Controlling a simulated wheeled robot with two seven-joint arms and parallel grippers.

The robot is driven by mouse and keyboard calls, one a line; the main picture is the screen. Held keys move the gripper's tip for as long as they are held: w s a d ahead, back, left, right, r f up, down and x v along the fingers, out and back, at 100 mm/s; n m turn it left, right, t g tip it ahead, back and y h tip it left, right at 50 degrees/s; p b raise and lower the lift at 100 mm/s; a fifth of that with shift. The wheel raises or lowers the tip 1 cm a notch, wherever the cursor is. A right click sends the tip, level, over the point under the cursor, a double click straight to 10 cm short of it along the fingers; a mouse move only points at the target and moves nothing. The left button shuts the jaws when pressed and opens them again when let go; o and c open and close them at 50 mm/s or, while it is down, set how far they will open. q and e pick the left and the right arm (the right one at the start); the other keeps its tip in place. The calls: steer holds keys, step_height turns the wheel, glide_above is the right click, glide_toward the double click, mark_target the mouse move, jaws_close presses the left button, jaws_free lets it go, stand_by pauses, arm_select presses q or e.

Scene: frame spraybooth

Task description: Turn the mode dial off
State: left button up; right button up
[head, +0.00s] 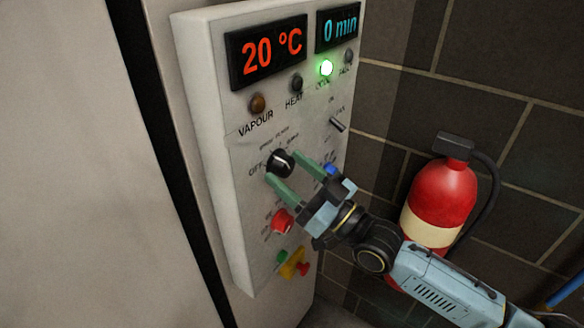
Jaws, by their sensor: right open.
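The mode dial (281,163) is a round black knob with a light pointer mark, in the middle of the pale control panel (209,130). "OFF" is printed at its left; the other labels around it are too small to read surely. My right gripper (288,168) is open, with one green finger below the dial and the other at its right. The fingertips are close around the dial; I cannot tell whether they touch it. My left gripper is not in view.
The panel's displays (266,52) read 20 °C and 0 min, and one green lamp (326,68) is lit. A red button (282,221), a blue button (332,170) and a toggle switch (337,125) are near my gripper. A fire extinguisher (441,203) stands at the right.

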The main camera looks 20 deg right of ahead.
steer(key=shift+w, duration=0.1)
steer(key=c, duration=1)
steer(key=n+g+y+b, duration=0.1)
steer(key=n, duration=0.1)
steer(key=shift+d+n, duration=0.1)
steer(key=shift+n, duration=0.2)
steer(key=n+g+y+b, duration=0.1)
steer(key=n, duration=0.2)
steer(key=shift+r+n, duration=0.1)
steer(key=shift+n, duration=0.2)
steer(key=n+g+y, duration=0.1)
steer(key=n, duration=0.2)
steer(key=shift+w+d+r+g, duration=0.1)
steer(key=shift+d+g, duration=0.05)
steer(key=shift+g, duration=0.25)
steer(key=shift+r+n+g, duration=0.1)
steer(key=shift+n+g, duration=0.6)
steer(key=shift+n, duration=1.1)
steer(key=shift+y, duration=0.3)
